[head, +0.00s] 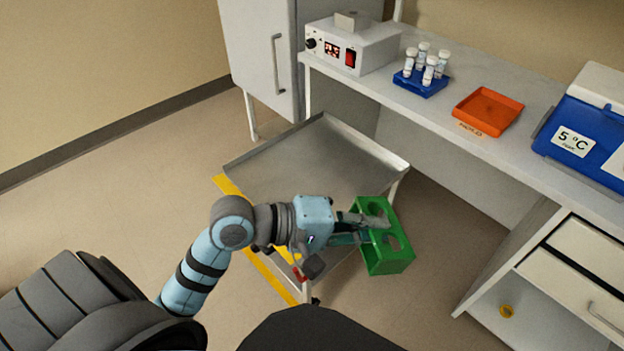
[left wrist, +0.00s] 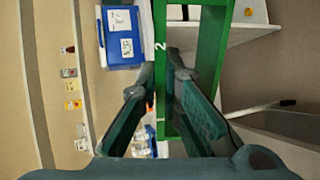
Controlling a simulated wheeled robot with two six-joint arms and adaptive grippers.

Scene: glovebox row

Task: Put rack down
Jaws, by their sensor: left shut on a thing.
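My left gripper (head: 362,229) is shut on the green rack (head: 390,258), with its fingers on the rack's left side. The rack has round openings and is held tilted, at the right edge of the metal cart (head: 300,160) in the picture. In the left wrist view the rack (left wrist: 210,50) runs up between and beyond the fingers (left wrist: 172,65), with white numbers on its face. The arm covers the cart's near part. The cart's visible top is bare. My right gripper is not in view.
On the white bench stand a control box (head: 350,48), a blue vial holder (head: 420,84) with several vials, an orange tray (head: 488,112) and a blue cooler (head: 585,140). Drawers (head: 570,275) are at right.

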